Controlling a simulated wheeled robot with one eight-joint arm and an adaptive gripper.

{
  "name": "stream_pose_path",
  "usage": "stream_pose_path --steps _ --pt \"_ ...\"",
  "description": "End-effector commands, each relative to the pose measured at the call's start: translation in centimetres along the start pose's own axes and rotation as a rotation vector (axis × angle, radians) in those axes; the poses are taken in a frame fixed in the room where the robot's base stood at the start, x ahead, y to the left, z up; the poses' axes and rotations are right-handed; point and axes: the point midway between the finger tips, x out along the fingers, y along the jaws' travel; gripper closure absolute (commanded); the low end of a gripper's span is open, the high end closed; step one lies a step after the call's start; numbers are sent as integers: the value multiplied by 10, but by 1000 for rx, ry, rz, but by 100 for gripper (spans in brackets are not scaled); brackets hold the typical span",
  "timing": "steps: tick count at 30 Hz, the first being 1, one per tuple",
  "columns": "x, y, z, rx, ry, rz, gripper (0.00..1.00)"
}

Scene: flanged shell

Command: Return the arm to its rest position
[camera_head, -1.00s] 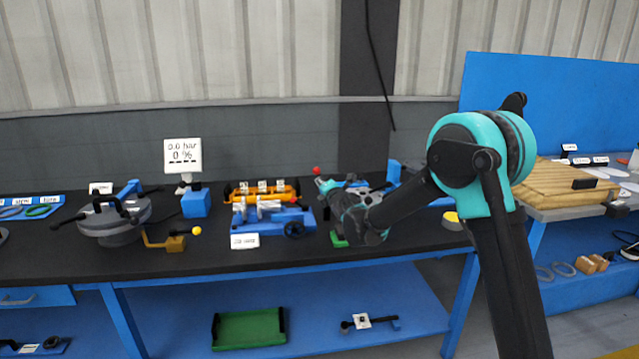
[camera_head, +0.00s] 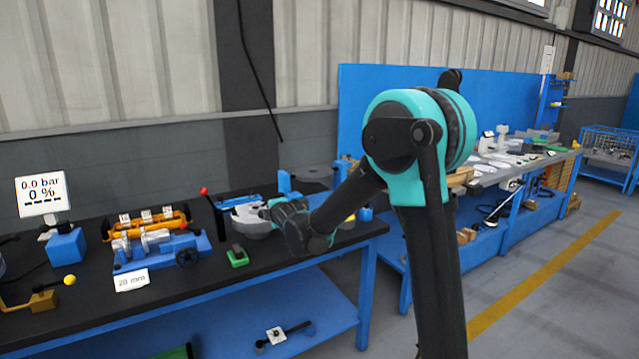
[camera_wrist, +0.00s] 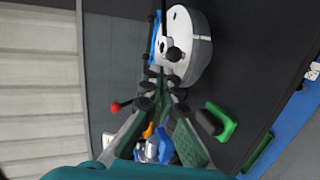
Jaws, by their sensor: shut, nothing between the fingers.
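My arm shows in the head view, bent at a teal joint, with its forearm reaching down and left over the right part of the bench. My gripper (camera_head: 272,206) is at its end, small and partly merged with the wrist. In the wrist view my gripper's fingers (camera_wrist: 163,80) come together at the tips and hold nothing. A round grey-white shell (camera_head: 251,222) sits on the bench behind my gripper, partly hidden by it. It also shows in the wrist view (camera_wrist: 196,48), beside and beyond the fingertips.
The black bench (camera_head: 215,281) carries a blue vise (camera_head: 160,251), an orange rack (camera_head: 147,221), a green block (camera_head: 237,257) and a pressure display (camera_head: 43,193). A red-knobbed lever (camera_head: 204,191) stands near the shell.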

Motion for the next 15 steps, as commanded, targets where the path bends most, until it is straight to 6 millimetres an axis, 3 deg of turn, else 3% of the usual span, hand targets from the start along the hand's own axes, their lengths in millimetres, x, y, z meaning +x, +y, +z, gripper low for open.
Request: stream_pose_path --steps 1,6,12,15 --pt "-20 -12 31 89 -44 -41 100" --pt "-89 -62 113 427 -199 -174 100" --pt "-186 -137 177 841 -406 -295 100" --pt "-239 -178 195 1052 -519 -341 100"
